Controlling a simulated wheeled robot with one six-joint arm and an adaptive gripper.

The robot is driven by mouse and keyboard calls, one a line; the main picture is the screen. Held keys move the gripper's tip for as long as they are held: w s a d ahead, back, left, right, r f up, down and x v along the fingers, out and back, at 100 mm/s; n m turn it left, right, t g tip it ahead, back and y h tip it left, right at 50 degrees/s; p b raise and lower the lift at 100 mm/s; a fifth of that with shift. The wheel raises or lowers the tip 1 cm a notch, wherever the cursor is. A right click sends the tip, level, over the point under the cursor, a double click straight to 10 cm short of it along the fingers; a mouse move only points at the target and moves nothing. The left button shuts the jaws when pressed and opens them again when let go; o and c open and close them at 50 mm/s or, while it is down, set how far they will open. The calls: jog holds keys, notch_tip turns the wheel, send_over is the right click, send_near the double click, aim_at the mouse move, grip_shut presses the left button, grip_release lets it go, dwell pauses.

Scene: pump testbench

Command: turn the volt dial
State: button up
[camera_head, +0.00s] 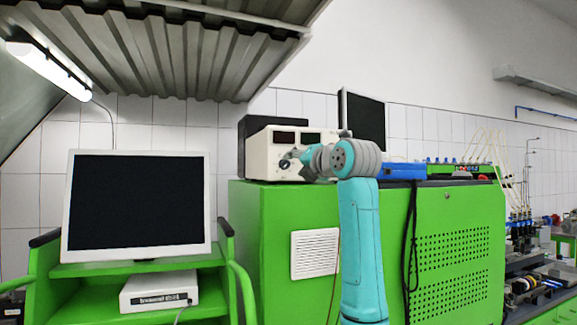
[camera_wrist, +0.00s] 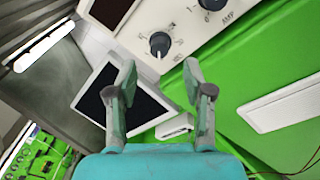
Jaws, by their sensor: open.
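The cream power supply box (camera_head: 262,155) stands on top of the green cabinet, with dark display windows on its front. In the wrist view its panel (camera_wrist: 140,22) is tilted and shows two dark dials. One dial (camera_wrist: 160,43), which I take for the volt dial, lies just beyond the gap between my fingertips; its label is not readable. The other dial (camera_wrist: 211,3), marked AMP, is partly cut off by the top edge. My gripper (camera_wrist: 160,76) is open and empty, its fingers apart and not visibly touching the dial. In the head view my gripper (camera_head: 293,161) hides part of the panel.
A white-framed screen (camera_head: 138,205) stands on a green cart at left. A corrugated metal canopy (camera_head: 150,50) hangs overhead.

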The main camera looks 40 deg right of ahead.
aim_at(287, 164)
jog(key=shift+w+d, duration=0.25)
jog(key=shift+w, duration=1.15)
jog(key=shift+w+d, duration=0.2)
jog(key=shift+w, duration=1.15)
grip_shut()
